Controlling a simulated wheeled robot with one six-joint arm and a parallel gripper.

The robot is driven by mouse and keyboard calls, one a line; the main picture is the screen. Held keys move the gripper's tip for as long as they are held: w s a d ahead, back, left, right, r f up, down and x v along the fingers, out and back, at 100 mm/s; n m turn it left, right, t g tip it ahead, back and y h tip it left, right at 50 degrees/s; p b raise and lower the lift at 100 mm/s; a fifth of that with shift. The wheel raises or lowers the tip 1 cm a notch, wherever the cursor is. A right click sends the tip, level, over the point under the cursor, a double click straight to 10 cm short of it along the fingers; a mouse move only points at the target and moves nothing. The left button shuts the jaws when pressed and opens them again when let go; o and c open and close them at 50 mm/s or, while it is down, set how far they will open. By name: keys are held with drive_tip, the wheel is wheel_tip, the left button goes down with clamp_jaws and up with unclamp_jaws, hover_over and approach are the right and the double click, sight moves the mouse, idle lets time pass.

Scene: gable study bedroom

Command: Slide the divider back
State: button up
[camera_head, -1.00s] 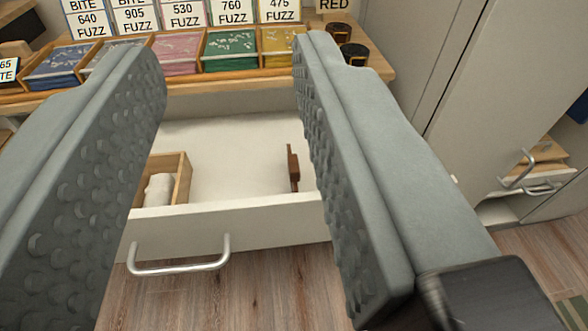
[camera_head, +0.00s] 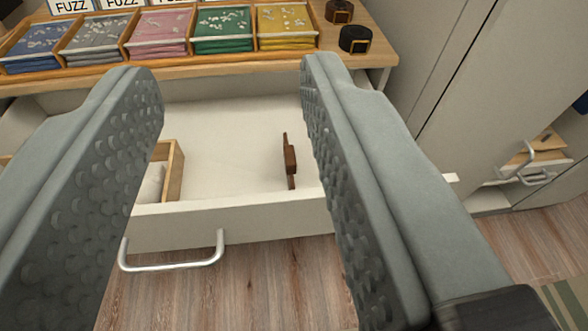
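The white drawer (camera_head: 235,222) stands open below the wooden desk top. Inside it a small dark brown piece (camera_head: 289,161), which looks like the divider, stands upright on the white drawer floor, right of the middle. My gripper (camera_head: 232,75) is open and empty. Its two grey padded fingers reach over the drawer from left and right, and the brown piece shows between them, close to the right finger in the picture. A wooden box (camera_head: 173,172) with a white item in it sits at the drawer's left, partly hidden by the left finger.
A metal handle (camera_head: 172,265) sticks out from the drawer front. A tall cabinet (camera_head: 430,90) stands at the right.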

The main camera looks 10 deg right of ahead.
drive_tip(key=w+d+f+g, duration=0.1)
drive_tip(key=w+f+g, duration=0.2)
drive_tip(key=w, duration=0.3)
drive_tip(key=w+d+f+g, duration=0.1)
drive_tip(key=w+f+g, duration=0.1)
drive_tip(key=w+g, duration=0.35)
drive_tip(key=g, duration=0.7)
hover_over(291, 154)
wheel_tip(291, 154, down, 10)
drive_tip(key=shift+g, duration=0.25)
wheel_tip(291, 154, down, 17)
drive_tip(key=shift+a+f, duration=0.1)
drive_tip(key=shift+f, duration=0.05)
clamp_jaws()
